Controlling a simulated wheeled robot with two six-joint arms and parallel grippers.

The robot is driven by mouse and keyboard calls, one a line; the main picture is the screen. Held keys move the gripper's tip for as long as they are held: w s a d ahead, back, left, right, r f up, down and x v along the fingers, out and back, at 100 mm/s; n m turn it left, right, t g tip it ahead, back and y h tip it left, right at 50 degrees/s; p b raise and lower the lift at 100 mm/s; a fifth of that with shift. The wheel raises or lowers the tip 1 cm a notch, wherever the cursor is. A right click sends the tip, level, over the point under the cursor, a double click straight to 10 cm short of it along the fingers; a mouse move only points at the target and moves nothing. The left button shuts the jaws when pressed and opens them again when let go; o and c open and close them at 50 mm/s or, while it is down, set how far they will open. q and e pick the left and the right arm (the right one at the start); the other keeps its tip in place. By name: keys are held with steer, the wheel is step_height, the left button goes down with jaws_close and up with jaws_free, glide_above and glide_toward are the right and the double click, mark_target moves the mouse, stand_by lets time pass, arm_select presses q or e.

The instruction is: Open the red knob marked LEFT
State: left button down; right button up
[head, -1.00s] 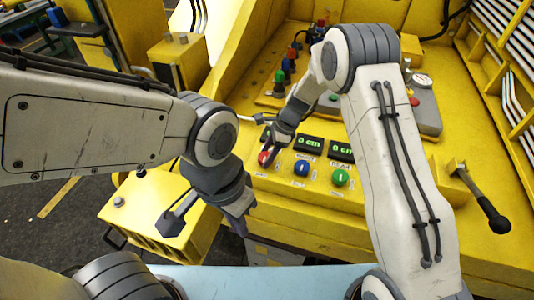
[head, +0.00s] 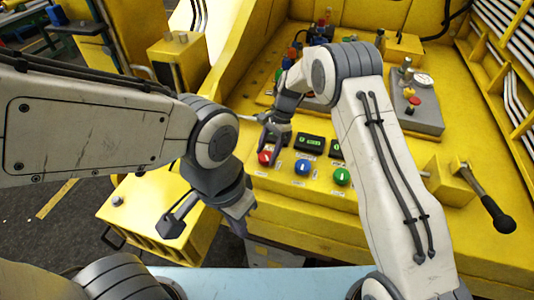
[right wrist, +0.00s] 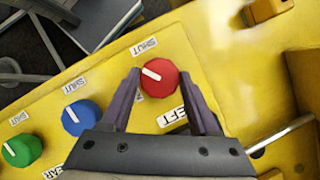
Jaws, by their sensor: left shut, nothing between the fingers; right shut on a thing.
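The red knob (head: 264,157) sits at the left end of a row on the yellow panel. In the right wrist view the red knob (right wrist: 159,78) has a white pointer line slanting to the upper left, towards a SHUT label (right wrist: 143,46). A label ending in EFT (right wrist: 171,116) is partly hidden by my gripper. My right gripper (head: 270,150) is at the knob; in the right wrist view its fingers (right wrist: 160,76) stand on both sides of it, shut on it. My left gripper (head: 238,218) is shut and empty, lower and in front of the panel.
A blue knob (head: 303,168) and a green knob (head: 342,177) stand right of the red one. A green-lit display (head: 309,144) sits behind them. A lever with a black handle (head: 492,208) is at the right, and a grey plate with a gauge (head: 418,108) behind.

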steer(key=n+h, duration=0.1)
steer(key=n, duration=0.1)
steer(key=n+g+b, duration=0.1)
steer(key=n, duration=0.2)
steer(key=shift+w+a+n+h, duration=0.2)
steer(key=shift+n+h, duration=0.1)
steer(key=shift+h, duration=0.1)
arm_select(q)
step_height(320, 180, down, 2)
steer(key=shift+b, duration=0.45)
arm_select(e)
steer(key=n+h, duration=0.1)
steer(key=n, duration=0.4)
steer(key=shift+g+h, duration=0.3)
steer(key=shift+h, duration=0.1)
steer(key=o, duration=1.4)
steer(key=shift+c, duration=0.2)
